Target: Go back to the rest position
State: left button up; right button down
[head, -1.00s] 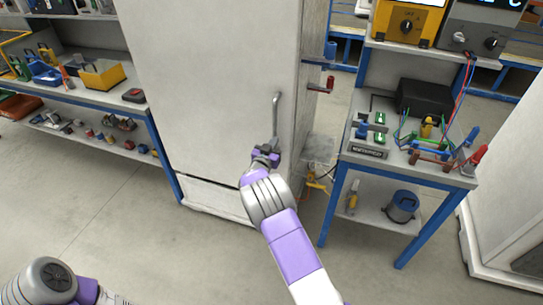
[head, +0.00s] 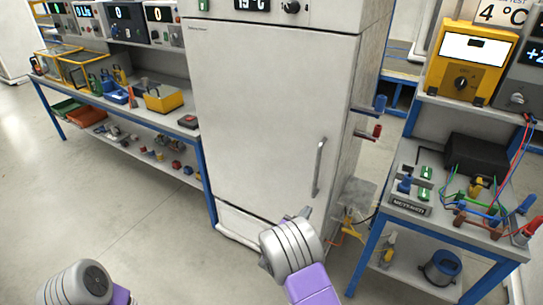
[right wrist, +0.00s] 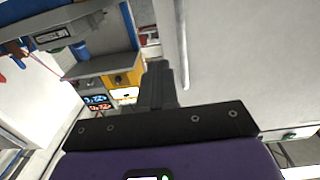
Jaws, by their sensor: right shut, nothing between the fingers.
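My right gripper (head: 304,213) shows at the lower middle of the head view, mostly hidden behind my own wrist. In the right wrist view its fingers (right wrist: 157,85) are together with nothing between them. It is below the metal handle (head: 319,167) of the tall white cabinet (head: 265,110) and apart from it. The cabinet door looks closed. The cabinet's pale front also fills the right of the wrist view (right wrist: 235,60). Only a rounded part of my left arm shows at the bottom left of the head view; the left gripper is out of the frame.
A blue-framed workbench (head: 430,220) with a black box (head: 478,155), wires and a yellow meter (head: 468,62) stands close on the right. A blue-framed shelf (head: 140,112) with bins and tools stands on the left. The grey floor (head: 110,205) in front is clear.

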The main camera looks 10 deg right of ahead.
jog(key=s+a+f+n+g+y+p, duration=0.1)
jog(key=s+a+f+n+g+y, duration=0.15)
jog(key=s+f+y, duration=0.55)
jog(key=s+a+f+n+g+y, duration=0.1)
jog(key=s+f+g, duration=0.25)
jog(key=f, duration=0.85)
jog(key=s+a+f+n+g+y, duration=0.1)
jog(key=s+a+g+y, duration=0.2)
jog(key=s, duration=0.7)
jog(key=s+a+f+n+g+y+p, duration=0.1)
jog(key=s+a+g+y, duration=0.2)
jog(key=s+a, duration=0.5)
jog(key=shift+s+a+n+y, duration=0.3)
jog(key=shift+s+y, duration=0.5)
jog(key=shift+s, duration=0.35)
jog(key=shift+d, duration=0.15)
